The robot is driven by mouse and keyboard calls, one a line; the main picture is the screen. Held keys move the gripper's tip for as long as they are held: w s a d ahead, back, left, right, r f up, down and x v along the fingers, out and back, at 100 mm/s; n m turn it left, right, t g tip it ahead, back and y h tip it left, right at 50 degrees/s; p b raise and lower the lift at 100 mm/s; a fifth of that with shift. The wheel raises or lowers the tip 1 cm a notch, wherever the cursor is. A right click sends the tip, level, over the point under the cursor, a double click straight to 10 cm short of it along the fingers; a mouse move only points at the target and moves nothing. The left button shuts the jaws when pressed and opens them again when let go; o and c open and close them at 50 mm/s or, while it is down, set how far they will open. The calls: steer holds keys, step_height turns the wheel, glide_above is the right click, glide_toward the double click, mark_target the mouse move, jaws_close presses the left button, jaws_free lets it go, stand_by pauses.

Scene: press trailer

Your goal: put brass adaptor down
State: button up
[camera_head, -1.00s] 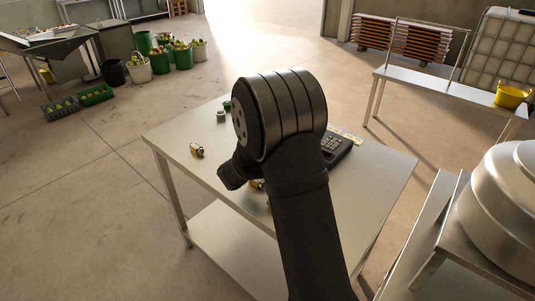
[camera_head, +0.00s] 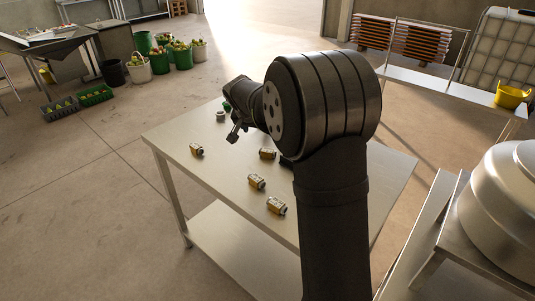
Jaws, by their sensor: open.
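Several small brass-coloured fittings with pale ends lie on the metal table (camera_head: 168,141). One brass fitting (camera_head: 196,149) is near the left edge, another (camera_head: 267,153) is beside my arm, and two more (camera_head: 256,181) (camera_head: 276,205) lie nearer the front. I cannot tell from their looks which is the brass adaptor. My gripper (camera_head: 233,137) is open over the back left part of the table, between the left fitting and the one beside my arm. I see nothing between its fingers. My arm hides the right middle of the table.
A small white ring-like piece (camera_head: 220,116) and a green piece (camera_head: 227,106) are at the table's back left, close to my gripper. The front left tabletop is clear. A large steel vessel (camera_head: 503,205) stands to the right.

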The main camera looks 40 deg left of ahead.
glide_above(267, 150)
steer(key=s+d, duration=0.1)
steer(key=s, duration=0.2)
step_height(267, 150, down, 10)
steer(key=shift+w+f, duration=0.1)
steer(key=shift+d+x, duration=0.2)
steer(key=shift+x, duration=2.35)
steer(key=shift+f, duration=0.15)
steer(key=c, duration=0.9)
steer(key=shift+r, duration=0.55)
steer(key=r, duration=0.1)
steer(key=d+r, duration=0.1)
steer(key=r, duration=0.1)
steer(key=shift+r, duration=0.35)
steer(key=w+d+r, duration=0.3)
steer(key=d+r, duration=0.3)
steer(key=d, duration=0.4)
steer(key=shift+d+r, duration=0.15)
steer(key=shift+r, duration=0.05)
